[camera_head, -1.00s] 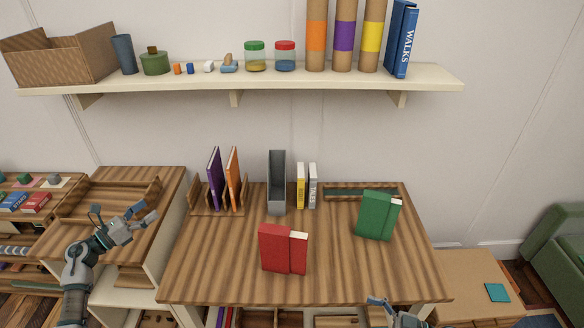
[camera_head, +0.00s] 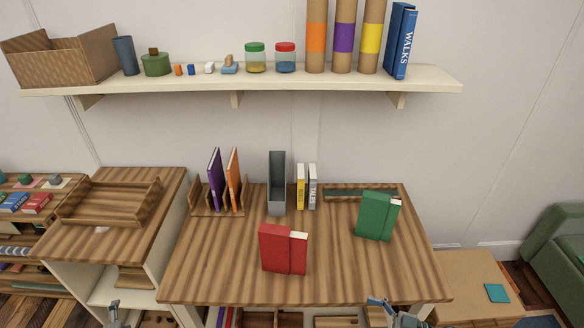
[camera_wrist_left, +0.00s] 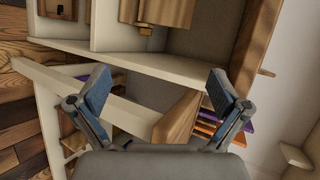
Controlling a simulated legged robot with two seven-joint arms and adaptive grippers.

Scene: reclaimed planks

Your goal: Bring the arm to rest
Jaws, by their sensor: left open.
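My left gripper (camera_head: 116,312) shows only in part at the bottom left edge of the head view, low in front of the side cabinet. In the left wrist view its two blue-padded fingers (camera_wrist_left: 155,92) stand wide apart with nothing between them. Cream frame boards and a wooden panel lie beyond the fingers. My right gripper (camera_head: 385,308) shows at the bottom edge of the head view, by the desk's front edge, partly cut off. I cannot tell whether it is open or shut.
The wooden desk (camera_head: 200,275) bears a red book (camera_head: 275,248), a green book (camera_head: 374,215), a grey file holder (camera_head: 277,185) and upright books. An empty wooden tray (camera_head: 110,203) lies on the side cabinet (camera_head: 75,243). A laden shelf (camera_head: 320,80) hangs above.

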